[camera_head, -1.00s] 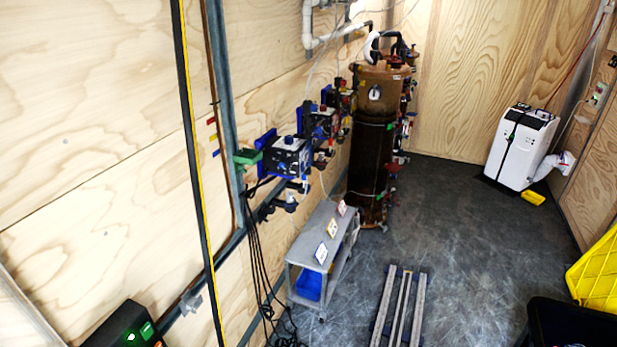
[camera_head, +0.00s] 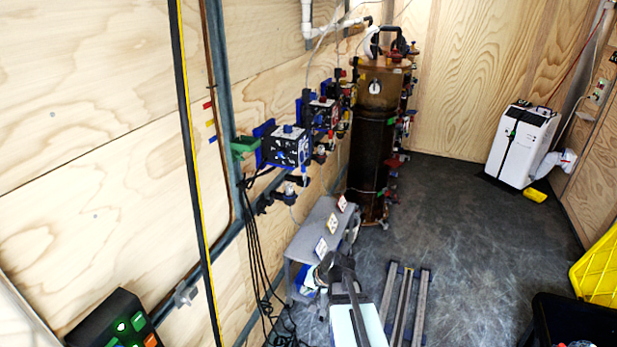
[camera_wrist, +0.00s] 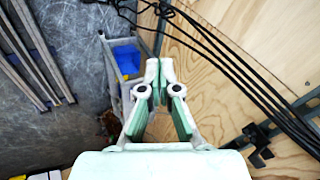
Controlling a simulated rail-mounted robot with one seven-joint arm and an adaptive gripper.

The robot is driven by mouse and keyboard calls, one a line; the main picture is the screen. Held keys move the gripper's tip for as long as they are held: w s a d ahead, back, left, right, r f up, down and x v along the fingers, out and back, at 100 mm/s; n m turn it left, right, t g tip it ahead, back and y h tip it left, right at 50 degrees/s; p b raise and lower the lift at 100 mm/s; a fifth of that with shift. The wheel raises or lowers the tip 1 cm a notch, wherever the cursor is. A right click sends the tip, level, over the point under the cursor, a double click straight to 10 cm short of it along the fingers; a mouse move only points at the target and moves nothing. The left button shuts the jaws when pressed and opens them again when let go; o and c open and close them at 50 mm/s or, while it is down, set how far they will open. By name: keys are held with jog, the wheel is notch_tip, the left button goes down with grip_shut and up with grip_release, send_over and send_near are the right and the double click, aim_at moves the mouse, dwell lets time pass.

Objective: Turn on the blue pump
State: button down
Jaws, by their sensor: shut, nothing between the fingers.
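The blue pump (camera_head: 287,147) is the nearest of a row of pumps on the left wooden wall. The pump is not clearly visible in the wrist view.
A grey cart (camera_head: 312,232) with label cards stands below the pumps; its blue bin (camera_wrist: 127,60) shows in the wrist view. Black cables (camera_head: 258,250) hang along the wall. A tall brown tank (camera_head: 372,140) stands behind. A control box (camera_head: 125,325) is at bottom left.

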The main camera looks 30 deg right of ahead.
jog(key=w+d+r+m+t+h, duration=0.1)
jog(key=w+d+r+m+t, duration=0.2)
jog(key=r, duration=0.7)
jog(key=w+d+r+m+t+h+b, duration=0.1)
jog(key=w+d+r+m+t, duration=0.2)
jog(key=d+r, duration=0.4)
jog(key=w+d+r+m+t+h+b, duration=0.1)
jog(key=w+d+r+m+t, duration=0.3)
jog(key=r, duration=1.1)
jog(key=shift+w+d+r+t+h, duration=0.2)
jog(key=shift+w+d+t+h, duration=0.2)
jog(key=shift+d+t, duration=0.15)
jog(key=p, duration=0.2)
send_near(302, 157)
jog(key=w+d+f, duration=0.1)
jog(key=w+d, duration=0.3)
jog(key=d, duration=0.1)
jog(key=w+a, duration=0.1)
jog(key=w+a+f+p, duration=0.1)
jog(key=w+a, duration=0.1)
jog(key=shift+a+p, duration=0.15)
jog(key=shift+p, duration=0.15)
